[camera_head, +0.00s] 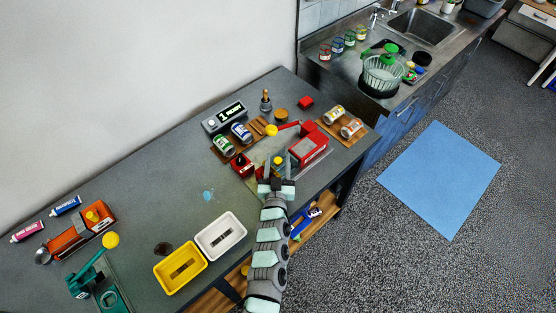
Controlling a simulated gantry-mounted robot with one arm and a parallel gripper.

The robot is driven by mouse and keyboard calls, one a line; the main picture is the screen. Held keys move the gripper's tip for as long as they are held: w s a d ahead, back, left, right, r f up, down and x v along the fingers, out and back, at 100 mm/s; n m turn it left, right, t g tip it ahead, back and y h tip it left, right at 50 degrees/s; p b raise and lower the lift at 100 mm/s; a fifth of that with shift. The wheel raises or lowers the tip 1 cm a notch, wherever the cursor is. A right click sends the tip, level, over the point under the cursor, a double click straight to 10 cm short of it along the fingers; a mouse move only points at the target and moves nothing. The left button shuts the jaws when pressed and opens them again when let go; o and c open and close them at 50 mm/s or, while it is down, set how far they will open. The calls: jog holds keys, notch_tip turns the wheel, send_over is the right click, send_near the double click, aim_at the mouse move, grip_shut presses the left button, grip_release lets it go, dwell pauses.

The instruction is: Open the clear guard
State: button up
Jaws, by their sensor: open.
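My gripper (278,163) is open over the work table, with its two fingers apart and pointing away from me. A small yellow-topped part (278,160) shows between the fingertips; I cannot tell if they touch it. A faint, see-through pale panel (258,156), which looks like the clear guard, is just left of the fingers, between a dark red block (241,165) and a red machine body (308,149). Its edges are hard to make out, and I cannot tell whether it is shut. My gripper hides part of this area.
A box with a display (223,117) is behind. A white tray (220,237) and a yellow tray (181,268) lie front left. The table's middle left is mostly clear.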

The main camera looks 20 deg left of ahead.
jog(key=shift+w+a, duration=0.15)
jog(key=shift+w, duration=0.15)
grip_shut()
dwell(0.5)
dwell(0.9)
